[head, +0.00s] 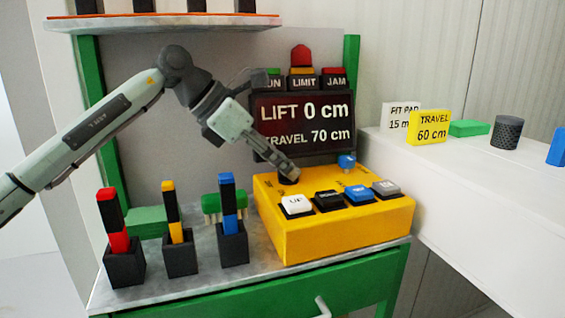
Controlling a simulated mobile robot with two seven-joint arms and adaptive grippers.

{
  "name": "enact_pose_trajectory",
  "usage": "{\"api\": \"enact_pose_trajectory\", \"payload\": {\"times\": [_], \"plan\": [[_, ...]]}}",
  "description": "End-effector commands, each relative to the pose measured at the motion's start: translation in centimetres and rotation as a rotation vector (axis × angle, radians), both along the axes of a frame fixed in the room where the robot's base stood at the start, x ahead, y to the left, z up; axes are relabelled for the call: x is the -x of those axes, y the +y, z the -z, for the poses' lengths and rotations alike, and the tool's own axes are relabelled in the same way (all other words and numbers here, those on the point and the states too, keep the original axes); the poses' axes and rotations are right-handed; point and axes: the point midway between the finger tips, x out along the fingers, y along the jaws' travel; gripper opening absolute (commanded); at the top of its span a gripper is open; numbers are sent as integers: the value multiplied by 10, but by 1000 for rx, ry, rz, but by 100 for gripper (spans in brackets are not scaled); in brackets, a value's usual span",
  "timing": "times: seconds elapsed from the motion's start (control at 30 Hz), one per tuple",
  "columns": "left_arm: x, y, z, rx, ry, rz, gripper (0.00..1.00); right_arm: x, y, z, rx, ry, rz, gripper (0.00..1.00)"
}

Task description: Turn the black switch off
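A yellow control box (340,232) stands on the bench. A small round black switch (288,180) is at its back left, mostly hidden by my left gripper. My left gripper (286,169) comes down from the upper left, its fingertips right at the switch. Its fingers overlap from this side, so I cannot tell how far apart they are or whether they touch the switch. A blue knob (346,162) sits at the box's back right. White (296,205), black (328,201), blue (359,195) and grey (386,188) keys line the front. My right gripper is out of view.
A display (302,125) behind the box reads LIFT 0 cm, TRAVEL 70 cm. Red, yellow and blue sticks stand in dark holders (124,267) on the grey bench (205,277). A white counter (470,190) at right carries signs, a green block and a dark cylinder (507,132).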

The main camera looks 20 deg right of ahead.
Motion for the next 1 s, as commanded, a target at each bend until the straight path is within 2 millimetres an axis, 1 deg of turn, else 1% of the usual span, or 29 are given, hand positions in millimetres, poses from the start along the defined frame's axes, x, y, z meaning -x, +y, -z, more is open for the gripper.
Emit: {"api": "enact_pose_trajectory", "payload": {"times": [0.33, 0.47, 0.5, 0.57, 0.8, 0.9, 1.0], "plan": [[0, 0, -1, 1, 1, -1, 33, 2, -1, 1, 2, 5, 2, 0], [-1, 7, -8, 1, -1, -2, 33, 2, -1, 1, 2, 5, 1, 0], [-1, 12, -10, 1, -1, -4, 33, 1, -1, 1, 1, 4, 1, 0], [-1, 24, -8, 1, 1, -5, 33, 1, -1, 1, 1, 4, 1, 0], [0, 79, -8, 1, 1, -5, 33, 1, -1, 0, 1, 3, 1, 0], [1, 98, -8, 0, 1, -4, 33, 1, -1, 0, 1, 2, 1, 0], [2, 113, -8, 1, 1, -3, 33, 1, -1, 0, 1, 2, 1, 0]]}}
